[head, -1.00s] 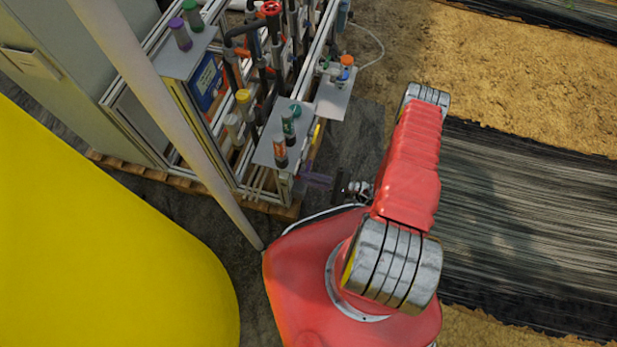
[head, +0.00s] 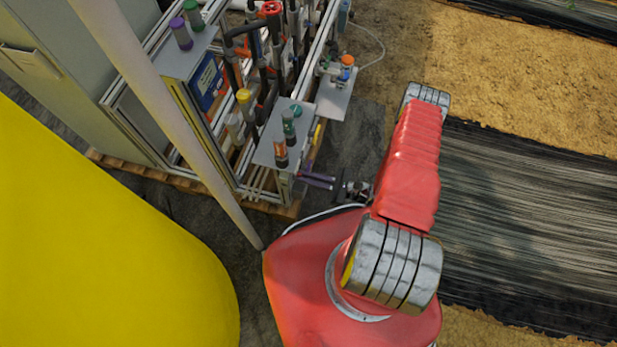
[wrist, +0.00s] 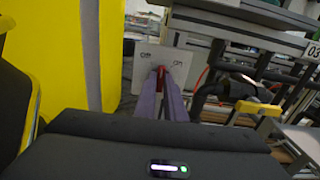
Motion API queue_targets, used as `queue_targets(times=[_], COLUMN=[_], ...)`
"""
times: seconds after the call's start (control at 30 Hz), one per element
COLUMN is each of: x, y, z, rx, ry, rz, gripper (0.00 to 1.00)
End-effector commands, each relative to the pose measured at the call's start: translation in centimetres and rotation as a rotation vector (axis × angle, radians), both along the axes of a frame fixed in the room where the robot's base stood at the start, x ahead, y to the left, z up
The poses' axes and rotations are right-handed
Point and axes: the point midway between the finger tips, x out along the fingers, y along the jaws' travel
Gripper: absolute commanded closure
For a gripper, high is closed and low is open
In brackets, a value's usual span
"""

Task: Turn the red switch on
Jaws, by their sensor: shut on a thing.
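The red switch (wrist: 160,69) shows as a small red part on a pale plate (wrist: 151,54) in the wrist view. The plate has a dark label at its upper left, which looks like OFF, and one at its right, which looks like ON. My gripper (wrist: 161,76) has its two purple fingers shut on the switch, hiding most of it, so I cannot tell which label it points to. In the head view my gripper (head: 311,180) reaches left to the near end of the skid; the switch is hidden there.
The skid's metal frame (head: 222,160) carries pipes, bottles and a shelf plate (head: 268,150) just above my gripper. A large yellow tank (head: 100,240) stands at the left, and a pale post (head: 185,130) crosses in front of the skid. Ground is open at the right.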

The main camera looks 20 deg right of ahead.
Motion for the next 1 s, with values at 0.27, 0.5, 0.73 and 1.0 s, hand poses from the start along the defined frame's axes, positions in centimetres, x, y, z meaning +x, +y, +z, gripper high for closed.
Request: queue_targets(times=[0.27,0.5,0.73,1.0], x=[-0.39,-0.38,-0.36,-0.34], y=[0.47,0.46,0.45,0.42], z=[-0.02,-0.02,-0.02,-0.03], rx=[0.158,0.291,0.399,0.471], ry=[0.216,0.400,0.550,0.650], rz=[0.011,0.011,0.010,0.009], gripper=[1.00,1.00,1.00,1.00])
